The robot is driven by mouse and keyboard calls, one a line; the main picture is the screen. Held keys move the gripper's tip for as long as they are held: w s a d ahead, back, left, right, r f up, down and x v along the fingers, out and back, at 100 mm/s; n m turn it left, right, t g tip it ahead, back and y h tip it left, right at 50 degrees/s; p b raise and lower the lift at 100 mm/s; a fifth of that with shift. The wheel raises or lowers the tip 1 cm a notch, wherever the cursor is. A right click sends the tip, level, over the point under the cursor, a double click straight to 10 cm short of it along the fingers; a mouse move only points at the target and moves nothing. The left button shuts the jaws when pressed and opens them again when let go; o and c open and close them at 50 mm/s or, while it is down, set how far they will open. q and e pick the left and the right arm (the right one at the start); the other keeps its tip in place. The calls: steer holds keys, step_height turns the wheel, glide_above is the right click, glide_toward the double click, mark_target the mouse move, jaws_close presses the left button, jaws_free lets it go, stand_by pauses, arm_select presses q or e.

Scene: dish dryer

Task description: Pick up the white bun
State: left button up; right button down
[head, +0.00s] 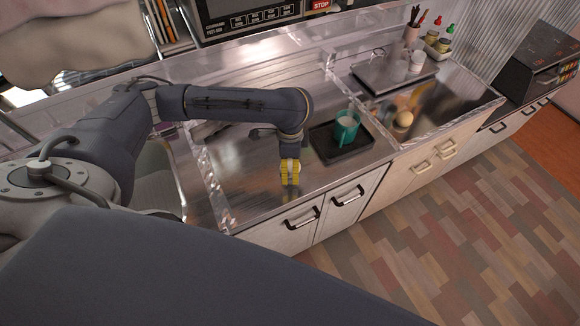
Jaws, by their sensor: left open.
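My left gripper (290,184), with yellow on its fingers, points down over the bare steel counter left of the black tray. It is open, with nothing seen between its fingers. A small pale rounded thing (403,119) lies in the steel basin to the right; it may be the white bun, but it is too small to be sure. A teal cup (346,128) with something whitish at its top stands on the black tray (327,152), between my gripper and the basin. My right gripper is not in view.
A dark tray (368,77) with clear glassware stands behind the basin. Jars and a utensil cup (411,36) are at the back right. A clear low partition (212,190) edges the counter on the left. A black machine (545,60) stands far right. The counter around my gripper is clear.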

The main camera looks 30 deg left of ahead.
arm_select(q)
steer(key=shift+f, duration=1)
steer(key=shift+c, duration=0.3)
steer(key=c, duration=1.3)
